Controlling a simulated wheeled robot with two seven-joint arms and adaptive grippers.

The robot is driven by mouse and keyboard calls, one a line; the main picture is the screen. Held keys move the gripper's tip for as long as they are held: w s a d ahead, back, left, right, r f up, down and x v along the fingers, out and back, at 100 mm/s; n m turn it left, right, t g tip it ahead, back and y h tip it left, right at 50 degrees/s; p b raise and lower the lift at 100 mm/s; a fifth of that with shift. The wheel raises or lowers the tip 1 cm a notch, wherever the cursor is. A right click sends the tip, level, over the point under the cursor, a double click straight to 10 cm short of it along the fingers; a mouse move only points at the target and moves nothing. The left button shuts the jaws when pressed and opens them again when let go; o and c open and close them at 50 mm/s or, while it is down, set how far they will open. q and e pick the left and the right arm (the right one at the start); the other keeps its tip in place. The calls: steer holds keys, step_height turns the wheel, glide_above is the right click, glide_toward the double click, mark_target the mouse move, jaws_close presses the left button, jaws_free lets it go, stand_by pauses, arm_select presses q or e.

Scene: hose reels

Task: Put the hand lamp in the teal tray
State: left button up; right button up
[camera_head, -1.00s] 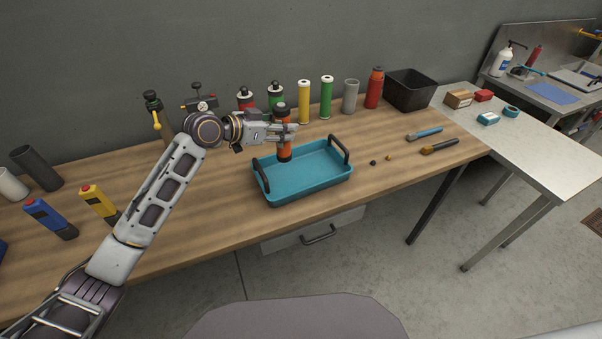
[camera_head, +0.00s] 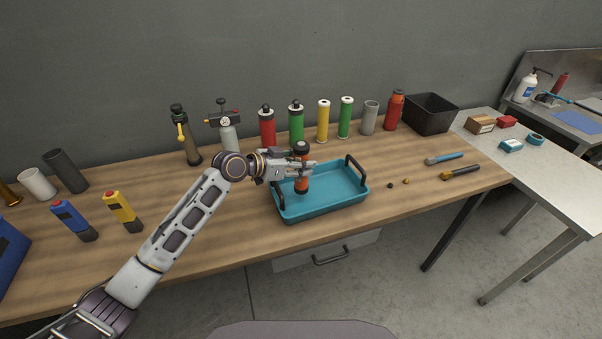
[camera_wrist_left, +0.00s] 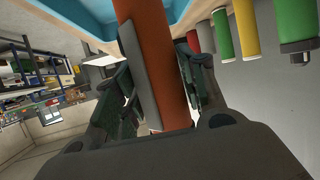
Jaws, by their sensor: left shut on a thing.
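The hand lamp (camera_head: 301,185), an orange cylinder with a black head, stands roughly upright in my left gripper (camera_head: 303,167). The gripper's fingers are shut around its upper body. Its lower end is within the left part of the teal tray (camera_head: 335,206) in the head view; I cannot tell whether it touches the floor of the tray. In the left wrist view the orange body of the lamp (camera_wrist_left: 158,60) passes between the fingers, with part of the blue tray (camera_wrist_left: 100,12) beyond. My right gripper is not in view.
The tray has two dark handles. Behind it stand a red cylinder (camera_head: 267,128), a green one (camera_head: 296,122), and several others. A black bin (camera_head: 430,114) is at the back right. Blue (camera_head: 74,221) and yellow (camera_head: 123,212) devices lie left. The tray's right half is empty.

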arm_select(q)
step_height(320, 180, down, 4)
steer(key=shift+r, duration=0.2)
steer(key=shift+f, duration=0.15)
steer(key=o, duration=1.1)
steer(key=shift+o, duration=0.2)
steer(key=shift+v, duration=1)
steer(key=b+v, duration=0.1)
steer(key=v, duration=0.9)
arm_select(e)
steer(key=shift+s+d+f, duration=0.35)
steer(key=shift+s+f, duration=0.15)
